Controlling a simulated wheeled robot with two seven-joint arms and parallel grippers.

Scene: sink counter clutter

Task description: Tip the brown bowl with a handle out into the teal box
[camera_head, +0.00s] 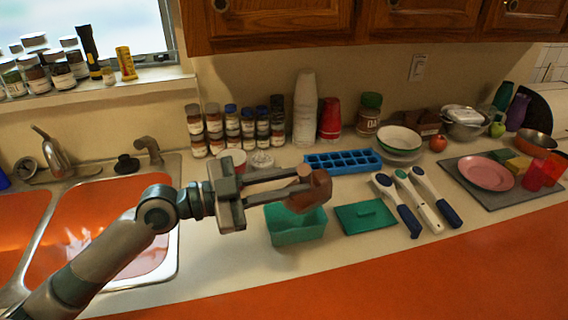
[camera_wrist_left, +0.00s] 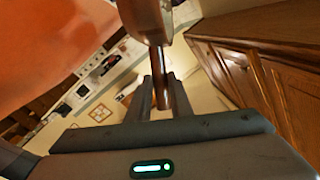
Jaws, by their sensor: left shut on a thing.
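The brown bowl with a handle (camera_head: 312,192) is held tilted in my left gripper (camera_head: 298,183), above the teal box. The gripper is shut on the bowl's handle, which shows between the fingers in the left wrist view (camera_wrist_left: 155,75). The teal box (camera_head: 296,229) stands open on the counter just below the bowl. The bowl and fingers hide part of the box's back, and the box's inside is mostly hidden. I cannot see what the bowl holds. My right gripper is not in view.
A flat teal lid (camera_head: 365,217) lies right of the box, then several blue-handled utensils (camera_head: 428,198). A blue ice tray (camera_head: 343,162) lies behind the box. Spice jars (camera_head: 232,128) line the wall. The sink (camera_head: 110,235) is at left. A pink plate (camera_head: 486,173) is at right.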

